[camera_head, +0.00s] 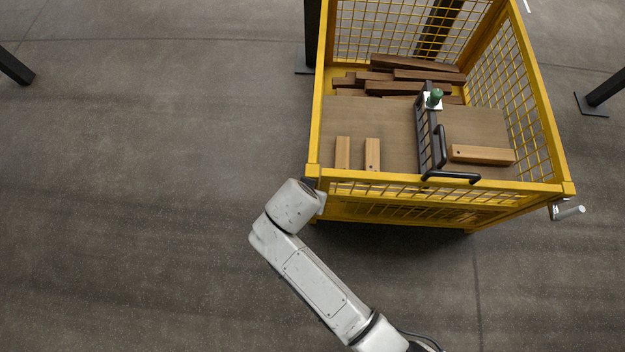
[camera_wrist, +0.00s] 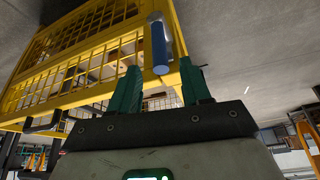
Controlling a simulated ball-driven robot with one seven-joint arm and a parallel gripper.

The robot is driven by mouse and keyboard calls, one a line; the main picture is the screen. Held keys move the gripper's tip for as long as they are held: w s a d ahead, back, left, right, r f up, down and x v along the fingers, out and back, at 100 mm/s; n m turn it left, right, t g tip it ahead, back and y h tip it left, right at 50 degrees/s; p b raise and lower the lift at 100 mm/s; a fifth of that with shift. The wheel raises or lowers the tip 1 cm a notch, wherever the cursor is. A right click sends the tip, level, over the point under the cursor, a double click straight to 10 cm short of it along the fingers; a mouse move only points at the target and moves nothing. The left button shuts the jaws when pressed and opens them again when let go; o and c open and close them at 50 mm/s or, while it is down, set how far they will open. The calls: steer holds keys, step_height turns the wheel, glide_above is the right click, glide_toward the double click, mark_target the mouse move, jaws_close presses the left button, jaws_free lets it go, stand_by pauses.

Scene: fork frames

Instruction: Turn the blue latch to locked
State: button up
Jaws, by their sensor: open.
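The blue latch (camera_wrist: 160,48) shows in the wrist view as a blue cylindrical handle with a grey end, beside a corner of the yellow crate (camera_wrist: 85,45). It runs up and down in that picture. My gripper (camera_wrist: 160,66) has two green fingers spread apart, with nothing held. The latch's near end appears in the gap between the fingertips; I cannot tell its depth or whether they touch. In the head view my arm ends at the front left corner of the yellow crate (camera_head: 440,189). My gripper and the blue latch are hidden there.
A grey handle (camera_head: 570,212) sticks out at the crate's front right corner. Inside lie dark wooden bars (camera_head: 415,75), light wood blocks (camera_head: 482,154) and a black rack (camera_head: 430,130) with a green knob (camera_head: 436,94). Dark posts stand around. The floor (camera_head: 140,180) to the left is clear.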

steer(key=x, duration=0.6)
steer(key=shift+b, duration=0.4)
jaws_close()
